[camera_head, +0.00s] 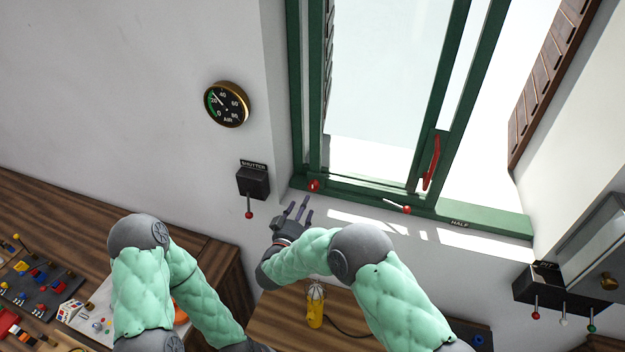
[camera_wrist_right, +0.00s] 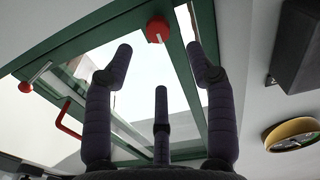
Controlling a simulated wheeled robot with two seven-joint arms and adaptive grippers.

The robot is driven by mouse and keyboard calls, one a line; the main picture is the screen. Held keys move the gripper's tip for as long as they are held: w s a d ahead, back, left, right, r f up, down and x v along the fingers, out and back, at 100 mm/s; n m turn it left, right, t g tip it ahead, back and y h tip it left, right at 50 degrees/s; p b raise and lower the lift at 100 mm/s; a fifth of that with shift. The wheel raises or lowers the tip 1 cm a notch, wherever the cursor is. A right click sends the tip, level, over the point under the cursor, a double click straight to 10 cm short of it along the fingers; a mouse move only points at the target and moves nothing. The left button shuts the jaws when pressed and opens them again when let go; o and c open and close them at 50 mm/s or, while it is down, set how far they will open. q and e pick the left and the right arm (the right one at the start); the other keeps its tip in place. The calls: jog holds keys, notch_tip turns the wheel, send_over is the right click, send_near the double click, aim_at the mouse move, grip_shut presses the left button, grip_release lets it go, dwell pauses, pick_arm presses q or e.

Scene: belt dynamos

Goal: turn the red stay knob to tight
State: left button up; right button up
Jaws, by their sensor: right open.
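A round red knob (camera_head: 314,185) sits on the lower left corner of the green window frame (camera_head: 480,220). It shows large in the right wrist view (camera_wrist_right: 158,30), past and between the two upper fingertips. My right gripper (camera_head: 298,210) is open and empty, just below and left of this knob, fingers pointing up toward the frame. In the wrist view the fingers (camera_wrist_right: 160,62) are spread and apart from the knob. A pale rod with a red end (camera_head: 406,210) lies along the sill to the right. No tight marking is readable. My left gripper is out of view.
A red window handle (camera_head: 432,162) is on the sash. The sill bears a HALF label (camera_head: 459,224). A SHUTTER lever box (camera_head: 254,182) and a gauge (camera_head: 227,104) are on the wall at left. A yellow object (camera_head: 315,308) stands on the wooden table below.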

aim_at(312, 187)
jog(key=p+x, duration=0.2)
jog(key=x, duration=0.7)
jog(key=shift+w+d+r, duration=0.1)
jog(key=shift+w+d, duration=0.1)
jog(key=shift+w, duration=0.25)
